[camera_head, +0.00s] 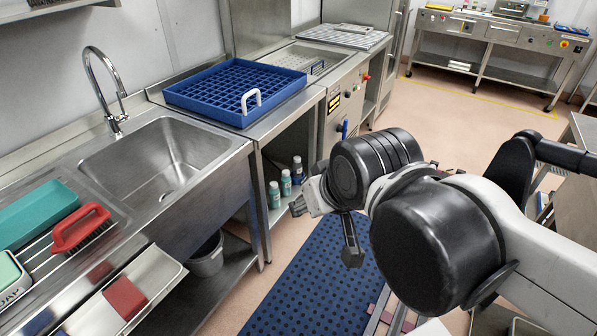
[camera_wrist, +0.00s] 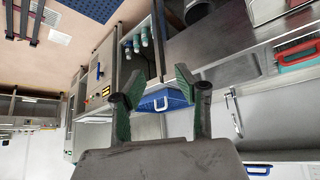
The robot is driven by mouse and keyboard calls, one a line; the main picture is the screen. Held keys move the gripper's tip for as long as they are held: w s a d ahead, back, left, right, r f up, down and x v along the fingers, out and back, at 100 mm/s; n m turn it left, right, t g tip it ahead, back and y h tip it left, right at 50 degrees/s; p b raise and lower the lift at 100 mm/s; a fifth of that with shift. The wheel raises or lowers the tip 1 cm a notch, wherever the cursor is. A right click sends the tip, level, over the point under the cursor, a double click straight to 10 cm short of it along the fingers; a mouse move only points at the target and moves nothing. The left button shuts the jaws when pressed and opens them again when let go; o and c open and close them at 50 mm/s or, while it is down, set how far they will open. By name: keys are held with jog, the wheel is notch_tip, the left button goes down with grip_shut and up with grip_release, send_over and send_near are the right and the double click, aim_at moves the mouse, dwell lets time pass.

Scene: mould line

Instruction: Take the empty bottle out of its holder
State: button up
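Three small bottles with green labels stand side by side on the shelf of the steel bench in the head view: a near one (camera_head: 274,194), a middle one (camera_head: 286,184) and a far one (camera_head: 297,170) with a darker body. They also show upside down in the wrist view, for example the middle one (camera_wrist: 137,44). I cannot tell which bottle is empty, and no holder can be made out clearly. My gripper (camera_head: 326,230) is in front of the shelf, apart from the bottles. In the wrist view its two green-padded fingers (camera_wrist: 157,80) are wide apart with nothing held.
A blue basket (camera_head: 235,88) with a white handle sits on the bench top above the shelf. The sink (camera_head: 160,165) is to the left, with a grey bucket (camera_head: 207,257) below. A blue dotted mat (camera_head: 305,285) covers the floor. The aisle behind is clear.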

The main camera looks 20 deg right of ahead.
dwell(0.4)
jog(key=o, duration=0.9)
jog(key=shift+o, duration=0.2)
jog(key=shift+w+d, duration=0.1)
jog(key=shift+d, duration=0.05)
